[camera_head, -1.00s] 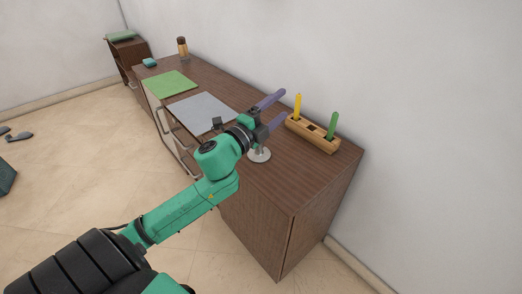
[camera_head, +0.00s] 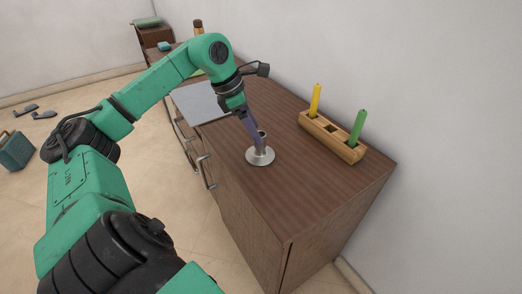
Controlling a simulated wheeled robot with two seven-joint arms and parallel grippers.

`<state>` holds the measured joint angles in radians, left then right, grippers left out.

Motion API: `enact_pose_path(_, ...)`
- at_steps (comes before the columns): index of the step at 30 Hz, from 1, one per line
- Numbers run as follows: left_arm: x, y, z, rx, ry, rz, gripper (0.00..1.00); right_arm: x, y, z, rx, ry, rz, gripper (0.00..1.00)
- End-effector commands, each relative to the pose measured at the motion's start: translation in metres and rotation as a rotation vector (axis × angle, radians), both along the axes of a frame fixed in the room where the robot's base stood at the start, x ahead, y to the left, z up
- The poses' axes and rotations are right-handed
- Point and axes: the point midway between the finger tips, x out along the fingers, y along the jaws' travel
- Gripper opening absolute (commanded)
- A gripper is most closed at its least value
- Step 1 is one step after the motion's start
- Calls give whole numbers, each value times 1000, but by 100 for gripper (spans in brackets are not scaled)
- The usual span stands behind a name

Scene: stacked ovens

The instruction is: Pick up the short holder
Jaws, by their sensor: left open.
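The short holder (camera_head: 260,157) is a silver metal candle holder with a round, flat base and a short stem. It stands upright on the brown wooden cabinet top. My left gripper (camera_head: 254,137) points down at it from above, with its purple fingers beside the upper stem. The gripper is open, and one finger partly covers the holder's left side. I cannot tell whether a finger touches the holder. My right gripper is not in view.
A wooden block (camera_head: 332,138) with a yellow candle (camera_head: 315,100) and a green candle (camera_head: 357,127) stands to the right near the wall. A grey board (camera_head: 201,103) lies to the left. The cabinet top (camera_head: 305,185) is bare in front of the block.

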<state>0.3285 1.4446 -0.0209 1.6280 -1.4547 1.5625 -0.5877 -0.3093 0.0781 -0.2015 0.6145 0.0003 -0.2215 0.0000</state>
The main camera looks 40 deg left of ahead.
Motion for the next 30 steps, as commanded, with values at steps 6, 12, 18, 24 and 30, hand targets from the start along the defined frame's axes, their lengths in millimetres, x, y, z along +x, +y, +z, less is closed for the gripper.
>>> enact_pose_path(6, 9, -13, -26, -6, 1, -3, 74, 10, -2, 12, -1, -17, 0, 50)
enact_pose_path(12, 18, -21, -53, -2, -2, -1, 74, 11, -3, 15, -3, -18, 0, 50)
enact_pose_path(18, 18, -20, -55, -1, -2, -1, 66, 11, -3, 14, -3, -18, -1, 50)
enact_pose_path(24, 18, -20, -54, -1, -2, -1, 0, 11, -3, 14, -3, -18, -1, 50)
enact_pose_path(30, 18, -20, -54, -2, -3, -1, 0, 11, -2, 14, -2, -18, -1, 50)
